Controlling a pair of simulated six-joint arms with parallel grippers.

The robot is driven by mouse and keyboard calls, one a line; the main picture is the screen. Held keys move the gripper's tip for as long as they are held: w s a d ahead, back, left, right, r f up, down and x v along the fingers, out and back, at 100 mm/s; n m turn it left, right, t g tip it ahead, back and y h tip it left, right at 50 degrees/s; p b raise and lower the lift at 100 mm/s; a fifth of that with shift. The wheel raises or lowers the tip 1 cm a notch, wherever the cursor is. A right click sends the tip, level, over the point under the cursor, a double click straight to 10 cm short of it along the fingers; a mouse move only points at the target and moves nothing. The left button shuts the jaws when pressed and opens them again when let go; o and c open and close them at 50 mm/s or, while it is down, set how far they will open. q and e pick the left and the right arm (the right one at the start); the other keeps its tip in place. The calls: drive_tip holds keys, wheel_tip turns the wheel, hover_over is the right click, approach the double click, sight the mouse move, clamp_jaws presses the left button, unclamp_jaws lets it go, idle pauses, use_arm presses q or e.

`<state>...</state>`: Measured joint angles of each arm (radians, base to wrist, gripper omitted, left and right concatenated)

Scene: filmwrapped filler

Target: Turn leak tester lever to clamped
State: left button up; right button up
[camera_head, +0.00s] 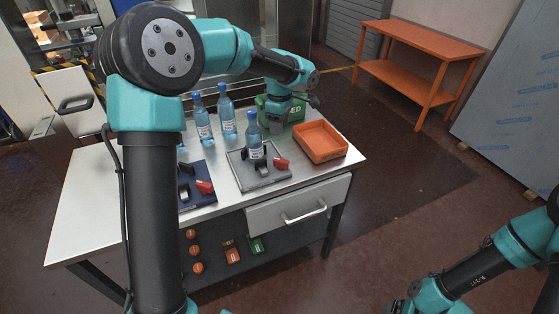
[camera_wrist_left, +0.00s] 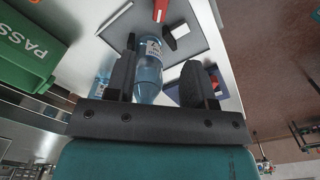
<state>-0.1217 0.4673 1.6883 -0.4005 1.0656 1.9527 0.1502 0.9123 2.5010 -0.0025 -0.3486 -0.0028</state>
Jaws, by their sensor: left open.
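A grey fixture plate (camera_head: 238,171) on the table carries a black clamp part and a red lever (camera_head: 281,163). A blue-capped water bottle (camera_head: 254,140) stands upright on this plate. A navy plate (camera_head: 205,204) to its left has a second red lever (camera_head: 204,187). Which plate is the leak tester is not labelled. My left gripper (camera_head: 273,126) is above and behind the bottle. In the left wrist view my open left gripper (camera_wrist_left: 160,78) has the bottle (camera_wrist_left: 150,62) beyond and between its fingers; contact cannot be told. The red lever (camera_wrist_left: 160,10) shows at the top there.
Other bottles (camera_head: 203,124) stand behind the plates. A green bin (camera_head: 295,113) and an orange tray (camera_head: 320,141) are on the right of the table. A drawer (camera_head: 300,205) and a lower shelf with small orange and green items are below.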

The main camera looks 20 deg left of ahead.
sight(280, 160)
use_arm(q)
wheel_tip(280, 160, down, 16)
drive_tip(key=shift+r, duration=0.2)
idle(0.4)
clamp_jaws()
idle(0.3)
